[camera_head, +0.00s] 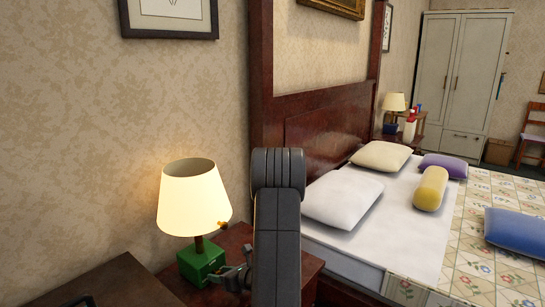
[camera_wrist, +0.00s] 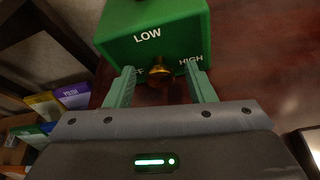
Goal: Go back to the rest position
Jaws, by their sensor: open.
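The lit table lamp has a glowing cream shade (camera_head: 194,198) and a green box base (camera_head: 201,260) on a dark wooden nightstand (camera_head: 237,238). In the wrist view the green base (camera_wrist: 155,30) fills the top middle, with LOW and HIGH lettering and a partly covered word at left. A brass knob (camera_wrist: 160,72) sticks out of its front. My gripper (camera_wrist: 161,82) is open, its green fingers on either side of the knob with gaps visible. In the head view my gripper (camera_head: 238,277) is close beside the lamp base, partly hidden by my arm.
A bed with a white pillow (camera_head: 343,194) and a dark headboard (camera_head: 325,130) stands right of the nightstand. Dark furniture (camera_head: 125,283) is at lower left. In the wrist view, colourful boxes or books (camera_wrist: 42,104) show at left. A wardrobe (camera_head: 462,80) stands far back.

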